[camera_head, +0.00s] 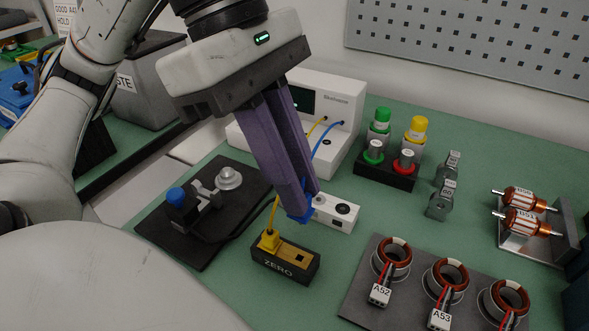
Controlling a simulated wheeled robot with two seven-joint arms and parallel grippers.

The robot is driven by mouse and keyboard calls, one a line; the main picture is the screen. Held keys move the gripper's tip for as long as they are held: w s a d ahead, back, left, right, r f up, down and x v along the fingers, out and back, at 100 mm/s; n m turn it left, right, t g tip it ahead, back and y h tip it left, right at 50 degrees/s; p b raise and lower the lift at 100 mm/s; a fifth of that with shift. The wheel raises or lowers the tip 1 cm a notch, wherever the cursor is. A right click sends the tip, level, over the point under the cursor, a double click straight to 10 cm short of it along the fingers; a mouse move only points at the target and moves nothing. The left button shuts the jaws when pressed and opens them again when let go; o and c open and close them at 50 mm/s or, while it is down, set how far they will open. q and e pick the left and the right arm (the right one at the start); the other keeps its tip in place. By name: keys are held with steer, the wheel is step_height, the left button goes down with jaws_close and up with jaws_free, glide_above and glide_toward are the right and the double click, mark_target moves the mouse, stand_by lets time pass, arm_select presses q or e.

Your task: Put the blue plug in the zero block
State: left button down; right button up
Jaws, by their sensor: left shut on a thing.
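My left gripper (302,209) has long purple fingers, pointing down, and is shut on the blue plug (297,217). Only a little of the plug shows below the fingertips. It is above and behind the zero block (286,272), beside a white block. A blue cable (330,130) runs from the white instrument toward the fingers. The zero block is black with a label "ZERO" and a yellow top. A yellow plug (269,240) sits in its left part, and an open socket shows at its right. My right gripper is not in view.
A white block (338,212) with a dark round socket stands right behind the zero block. A white instrument (340,95) stands behind the fingers. A black fixture (163,238) is at left. A grey plate (362,290) with copper-wound stators is at front right.

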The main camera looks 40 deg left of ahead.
arm_select(q)
steer(key=shift+f+b, duration=0.35)
steer(key=shift+f, duration=0.45)
steer(key=shift+f+b, duration=0.8)
steer(key=shift+f, duration=0.05)
step_height(320, 180, down, 2)
steer(key=shift+f+b, duration=0.1)
steer(key=shift+b, duration=0.85)
steer(key=shift+f+b, duration=0.45)
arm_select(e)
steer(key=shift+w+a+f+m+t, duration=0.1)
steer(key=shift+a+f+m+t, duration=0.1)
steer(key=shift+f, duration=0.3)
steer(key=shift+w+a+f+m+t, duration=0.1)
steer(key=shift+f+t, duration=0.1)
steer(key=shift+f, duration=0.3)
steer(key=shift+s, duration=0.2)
arm_select(q)
steer(key=shift+f, duration=0.15)
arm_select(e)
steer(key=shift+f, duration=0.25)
arm_select(q)
steer(key=shift+f, duration=0.1)
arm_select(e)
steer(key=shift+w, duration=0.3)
arm_select(q)
steer(key=shift+f+b, duration=0.15)
steer(key=shift+b, duration=0.25)
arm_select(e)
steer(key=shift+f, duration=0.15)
